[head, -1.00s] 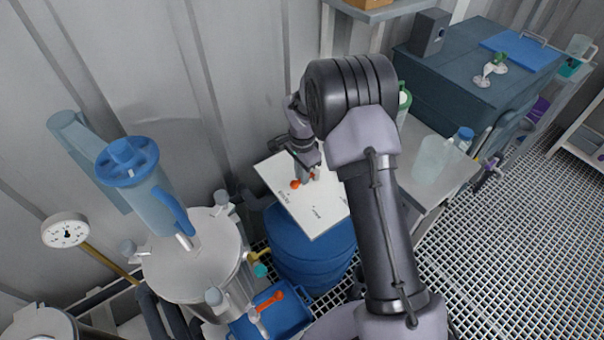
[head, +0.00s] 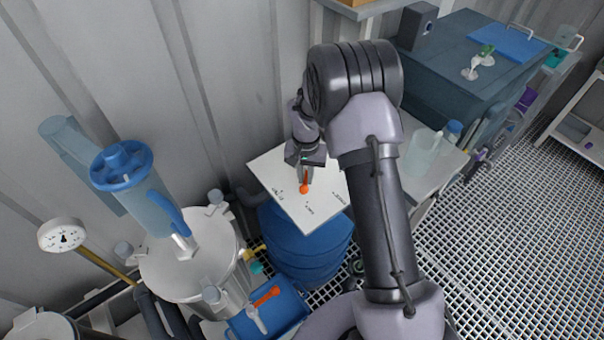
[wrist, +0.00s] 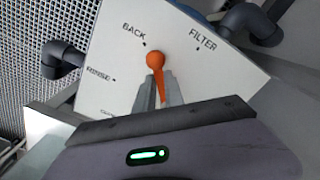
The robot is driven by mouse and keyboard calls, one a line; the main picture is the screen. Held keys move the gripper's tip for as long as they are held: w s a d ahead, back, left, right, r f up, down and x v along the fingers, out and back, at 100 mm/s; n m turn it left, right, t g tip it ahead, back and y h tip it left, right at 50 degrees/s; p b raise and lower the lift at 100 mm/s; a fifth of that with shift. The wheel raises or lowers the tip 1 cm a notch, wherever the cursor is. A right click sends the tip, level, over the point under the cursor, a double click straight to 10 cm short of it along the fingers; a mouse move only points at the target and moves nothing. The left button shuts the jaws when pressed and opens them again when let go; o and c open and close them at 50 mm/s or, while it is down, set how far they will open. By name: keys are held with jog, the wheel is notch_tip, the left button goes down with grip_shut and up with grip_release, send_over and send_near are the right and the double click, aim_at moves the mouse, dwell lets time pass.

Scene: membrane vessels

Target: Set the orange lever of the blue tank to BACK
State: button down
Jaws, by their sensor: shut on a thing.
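The blue tank (head: 305,262) stands below my arm in the head view, with a white panel (head: 322,212) on top. The orange lever (head: 304,188) is on this panel and also shows in the wrist view (wrist: 156,62). Its round knob end points at the dot under the word BACK; the FILTER mark is off to the right and a third, hard-to-read label to the left. My gripper (head: 306,172) is shut on the lever, with the fingers (wrist: 160,88) on both sides of its stem. The lever's pivot end is hidden by the gripper.
A silver vessel (head: 190,265) with a clear blue-capped cylinder (head: 148,205) stands left of the tank. A blue box (head: 262,318) with another orange lever (head: 266,297) sits in front. A bench with a jug (head: 422,152) is at right. Grating floor lies open further right.

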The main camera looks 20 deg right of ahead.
jog(key=shift+s+d+n, duration=0.1)
jog(key=shift+d+n, duration=0.2)
jog(key=shift+n, duration=0.4)
jog(key=c, duration=1.4)
grip_release()
jog(key=shift+c, duration=0.2)
notch_tip(320, 180, up, 18)
jog(key=p, duration=0.5)
jog(key=shift+f, duration=0.25)
